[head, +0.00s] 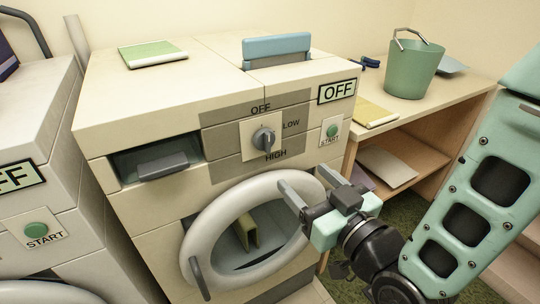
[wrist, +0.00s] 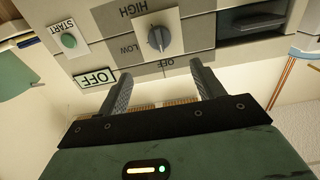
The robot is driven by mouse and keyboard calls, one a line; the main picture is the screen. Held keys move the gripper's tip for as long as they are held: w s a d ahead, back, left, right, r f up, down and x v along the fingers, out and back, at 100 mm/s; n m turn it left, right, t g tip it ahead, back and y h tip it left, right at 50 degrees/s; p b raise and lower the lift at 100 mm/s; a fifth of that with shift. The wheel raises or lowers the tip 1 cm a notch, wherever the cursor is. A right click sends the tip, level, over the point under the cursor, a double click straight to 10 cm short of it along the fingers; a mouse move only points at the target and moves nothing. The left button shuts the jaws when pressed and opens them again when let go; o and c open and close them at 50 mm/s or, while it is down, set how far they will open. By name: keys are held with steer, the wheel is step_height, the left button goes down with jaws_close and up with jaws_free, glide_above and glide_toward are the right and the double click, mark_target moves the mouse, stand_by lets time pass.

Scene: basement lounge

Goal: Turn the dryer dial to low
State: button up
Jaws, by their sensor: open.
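The dryer (head: 150,85) stands in the middle of the head view. Its grey dial (head: 263,138) sits on a pale plate on the front, with OFF above, LOW to the right and HIGH below. The dial's ridge looks roughly upright, and the display (head: 338,91) reads OFF. My gripper (head: 309,186) is open and empty, in front of the dryer, below and right of the dial, near the round door. In the wrist view, which is upside down, the dial (wrist: 159,38) shows beyond the open fingers (wrist: 160,72), apart from them.
A green START button (head: 332,131) is right of the dial. The round door (head: 215,235) bulges out below it. A second machine (head: 35,170) stands at left. A wooden shelf unit (head: 400,130) with a green bucket (head: 413,70) is at right.

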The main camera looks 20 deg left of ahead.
mark_target(269, 142)
steer(key=p+x, duration=0.2)
steer(key=x, duration=1.1)
steer(key=shift+w+a, duration=0.25)
steer(key=shift+w, duration=0.05)
steer(key=c, duration=1)
